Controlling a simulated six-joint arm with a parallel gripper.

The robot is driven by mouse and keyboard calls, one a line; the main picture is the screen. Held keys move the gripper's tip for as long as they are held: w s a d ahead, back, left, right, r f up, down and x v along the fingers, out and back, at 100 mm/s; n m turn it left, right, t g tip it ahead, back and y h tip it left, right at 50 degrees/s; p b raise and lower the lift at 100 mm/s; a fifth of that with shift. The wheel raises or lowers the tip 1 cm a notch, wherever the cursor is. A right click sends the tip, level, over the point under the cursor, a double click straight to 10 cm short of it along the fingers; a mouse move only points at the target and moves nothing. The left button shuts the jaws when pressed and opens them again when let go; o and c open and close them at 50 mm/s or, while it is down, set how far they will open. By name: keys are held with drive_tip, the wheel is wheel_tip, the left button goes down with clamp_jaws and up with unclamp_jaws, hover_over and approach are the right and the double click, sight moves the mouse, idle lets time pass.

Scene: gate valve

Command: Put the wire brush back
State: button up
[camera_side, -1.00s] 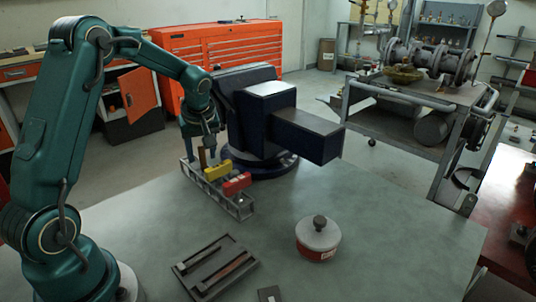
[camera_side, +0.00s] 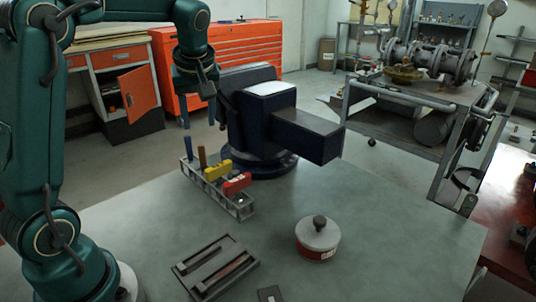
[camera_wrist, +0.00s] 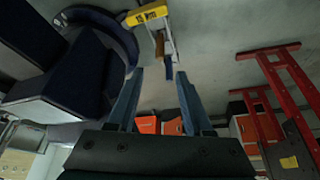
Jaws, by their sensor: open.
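A grey rack (camera_side: 240,209) stands on the bench beside the vise. From left to right it holds an upright blue handle (camera_side: 188,147), a brown handle (camera_side: 202,157), a yellow block-shaped piece (camera_side: 217,171) and a red one (camera_side: 237,184). I cannot tell for sure which of these is the wire brush. My gripper (camera_side: 203,92) is above and behind the rack's left end, apart from it. In the wrist view its fingers (camera_wrist: 160,74) are spread and empty. Beyond them show the blue handle (camera_wrist: 168,68), the brown handle (camera_wrist: 159,45) and the yellow piece (camera_wrist: 146,14).
The dark blue vise (camera_side: 270,118) stands right beside the rack, close to my gripper. A dark slotted tray (camera_side: 192,270) and a round lidded tin (camera_side: 318,240) sit at the front. The bench's right side is clear.

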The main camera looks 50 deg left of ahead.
drive_tip(key=s+d+f+m+t+h, duration=0.2)
drive_tip(key=s+d+m+t+h, duration=0.1)
drive_tip(key=s+d+m, duration=1)
drive_tip(key=s+d+h, duration=0.1)
drive_tip(key=d, duration=0.3)
drive_tip(key=shift+s+f+t, duration=0.2)
drive_tip(key=shift+f+t, duration=0.1)
drive_tip(key=shift+t, duration=0.1)
